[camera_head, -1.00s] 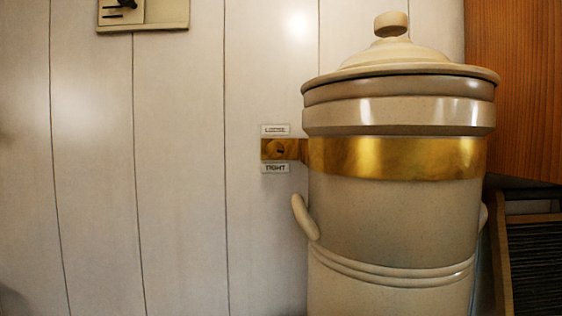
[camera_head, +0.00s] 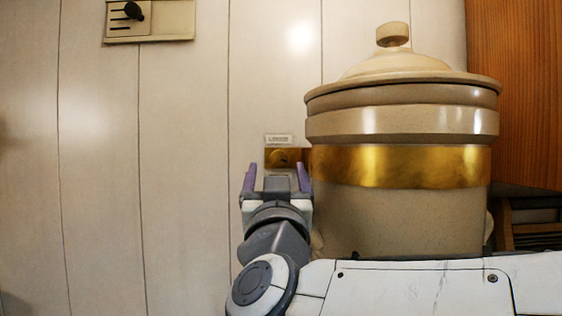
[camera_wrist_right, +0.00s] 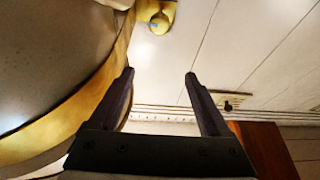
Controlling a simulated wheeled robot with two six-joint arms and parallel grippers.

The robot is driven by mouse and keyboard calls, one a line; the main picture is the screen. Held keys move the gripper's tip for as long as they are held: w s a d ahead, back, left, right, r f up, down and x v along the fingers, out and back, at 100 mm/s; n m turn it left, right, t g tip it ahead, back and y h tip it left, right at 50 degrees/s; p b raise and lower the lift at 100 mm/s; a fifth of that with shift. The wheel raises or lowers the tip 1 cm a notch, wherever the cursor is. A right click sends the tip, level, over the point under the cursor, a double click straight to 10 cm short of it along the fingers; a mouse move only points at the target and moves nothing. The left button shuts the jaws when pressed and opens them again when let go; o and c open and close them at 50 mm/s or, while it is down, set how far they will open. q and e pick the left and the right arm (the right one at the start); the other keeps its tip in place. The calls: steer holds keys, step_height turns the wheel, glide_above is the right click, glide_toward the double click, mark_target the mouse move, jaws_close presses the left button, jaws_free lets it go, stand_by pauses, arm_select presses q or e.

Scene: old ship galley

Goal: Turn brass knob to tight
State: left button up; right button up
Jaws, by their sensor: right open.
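The brass knob (camera_head: 281,157) sits on the brass plate at the end of the brass band (camera_head: 400,166) around the cream crock (camera_head: 400,215). In the right wrist view the knob (camera_wrist_right: 159,20) is a small rounded brass piece with a grey spot. The loose label (camera_head: 278,139) is above it; the tight label is hidden. My right gripper (camera_head: 277,172) is open and empty, its purple-grey fingers pointing up just below the knob. In the right wrist view the knob lies beyond the fingertips (camera_wrist_right: 159,74). My left gripper is out of view.
The lidded crock stands close to the right of my right gripper. A wall panel (camera_head: 150,33) with a black knob is at upper left. The white plank wall (camera_head: 180,150) to the left is clear. Brown wood (camera_head: 515,90) is at the right.

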mark_target(279, 160)
steer(key=w+p, duration=0.2)
steer(key=w, duration=0.4)
steer(key=w+p, duration=0.2)
steer(key=w, duration=0.4)
steer(key=shift+w+d+r, duration=0.15)
steer(key=shift+d+r, duration=0.05)
steer(key=p+x, duration=0.2)
steer(key=x, duration=0.1)
steer(key=shift+w+r, duration=0.25)
steer(key=shift+w, duration=0.45)
jaws_close()
steer(key=shift+m+h, duration=0.3)
steer(key=shift+h, duration=0.1)
